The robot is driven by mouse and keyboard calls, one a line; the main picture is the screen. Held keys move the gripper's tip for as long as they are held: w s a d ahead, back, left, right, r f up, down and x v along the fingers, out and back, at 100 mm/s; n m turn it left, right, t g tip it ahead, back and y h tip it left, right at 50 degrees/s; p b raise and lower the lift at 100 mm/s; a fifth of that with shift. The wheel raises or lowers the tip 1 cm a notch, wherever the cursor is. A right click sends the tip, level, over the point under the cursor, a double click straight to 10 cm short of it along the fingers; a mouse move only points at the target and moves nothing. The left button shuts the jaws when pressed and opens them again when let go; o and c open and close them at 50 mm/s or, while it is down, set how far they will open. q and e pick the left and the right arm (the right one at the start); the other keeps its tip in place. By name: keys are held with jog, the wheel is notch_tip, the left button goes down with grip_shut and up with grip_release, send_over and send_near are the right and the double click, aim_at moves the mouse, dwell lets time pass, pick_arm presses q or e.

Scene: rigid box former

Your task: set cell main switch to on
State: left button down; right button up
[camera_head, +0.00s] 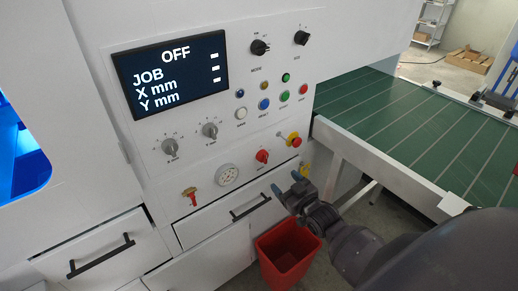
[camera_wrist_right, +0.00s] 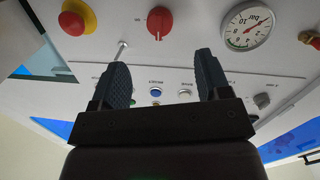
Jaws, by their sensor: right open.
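The cell main switch appears to be the red rotary knob (camera_head: 262,156) low on the white machine panel, between the gauge and the emergency stop. The display (camera_head: 173,75) reads OFF. My right gripper (camera_head: 285,184) is open and empty, below and in front of the knob and apart from it. In the right wrist view its fingers (camera_wrist_right: 160,66) stand spread, with the knob beyond the gap. My left gripper is out of view.
A red-and-yellow emergency stop (camera_head: 294,139) sits right of the knob; a pressure gauge (camera_head: 228,175) and red-handled valve (camera_head: 190,196) are left. Several buttons and dials are above. Drawers with a black handle (camera_head: 251,206) and a red bin (camera_head: 287,250) are below. A green conveyor (camera_head: 420,115) extends right.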

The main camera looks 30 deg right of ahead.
aim_at(266, 160)
jog(key=shift+t, duration=0.3)
jog(key=w, duration=1)
jog(key=shift+r, duration=0.3)
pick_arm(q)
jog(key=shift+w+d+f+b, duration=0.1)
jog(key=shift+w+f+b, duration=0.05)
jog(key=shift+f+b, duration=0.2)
pick_arm(e)
jog(key=shift+w, duration=0.7)
jog(key=c, duration=0.7)
jog(key=shift+c, duration=1.1)
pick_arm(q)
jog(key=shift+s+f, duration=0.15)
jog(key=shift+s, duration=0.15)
